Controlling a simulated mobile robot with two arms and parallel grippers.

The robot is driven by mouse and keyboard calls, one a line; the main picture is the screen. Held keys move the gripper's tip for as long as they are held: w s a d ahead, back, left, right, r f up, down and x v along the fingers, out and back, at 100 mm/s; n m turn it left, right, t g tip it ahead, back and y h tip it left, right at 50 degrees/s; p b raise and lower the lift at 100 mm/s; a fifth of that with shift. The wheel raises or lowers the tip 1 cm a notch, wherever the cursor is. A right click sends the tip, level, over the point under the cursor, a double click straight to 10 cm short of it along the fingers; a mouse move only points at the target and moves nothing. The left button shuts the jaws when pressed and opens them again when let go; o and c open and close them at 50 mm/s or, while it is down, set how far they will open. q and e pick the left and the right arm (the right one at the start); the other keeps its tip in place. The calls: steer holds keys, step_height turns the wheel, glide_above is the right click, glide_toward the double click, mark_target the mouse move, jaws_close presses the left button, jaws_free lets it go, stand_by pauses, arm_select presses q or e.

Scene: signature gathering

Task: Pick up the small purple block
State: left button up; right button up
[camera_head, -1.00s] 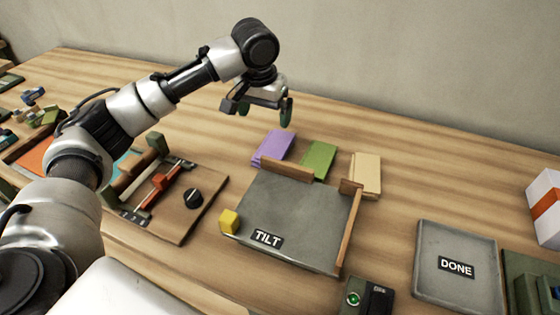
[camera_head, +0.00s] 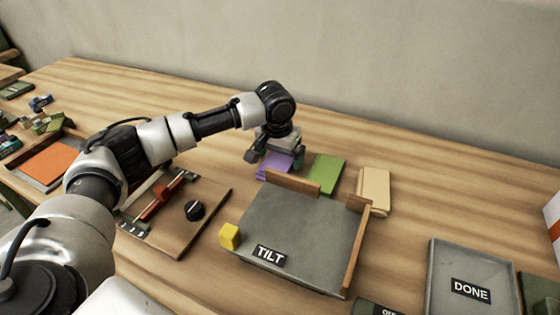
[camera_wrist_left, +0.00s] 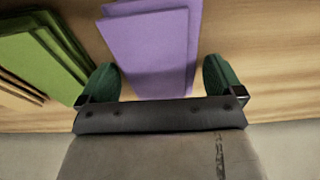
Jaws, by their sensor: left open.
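The purple block (camera_head: 274,165) is flat and looks like a thin stack of slabs. It lies on the table just behind the grey TILT tray, partly hidden under my left gripper (camera_head: 273,161). In the left wrist view the purple block (camera_wrist_left: 150,50) lies ahead of and between the two green fingertips of my left gripper (camera_wrist_left: 162,82). The gripper is open, with the fingers on either side of the block's near end. I cannot tell whether they touch it. My right gripper is not in view.
A green block (camera_head: 325,173) and a beige block (camera_head: 374,190) lie to the right of the purple one. The TILT tray (camera_head: 300,230) has raised wooden edges and a yellow cube (camera_head: 230,236) at its left corner. A DONE tray (camera_head: 455,262) stands at the right. Table behind the blocks is clear.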

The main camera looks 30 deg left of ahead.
arm_select(q)
steer(key=shift+w+f, duration=0.1)
steer(key=shift+f, duration=0.45)
steer(key=c, duration=1.1)
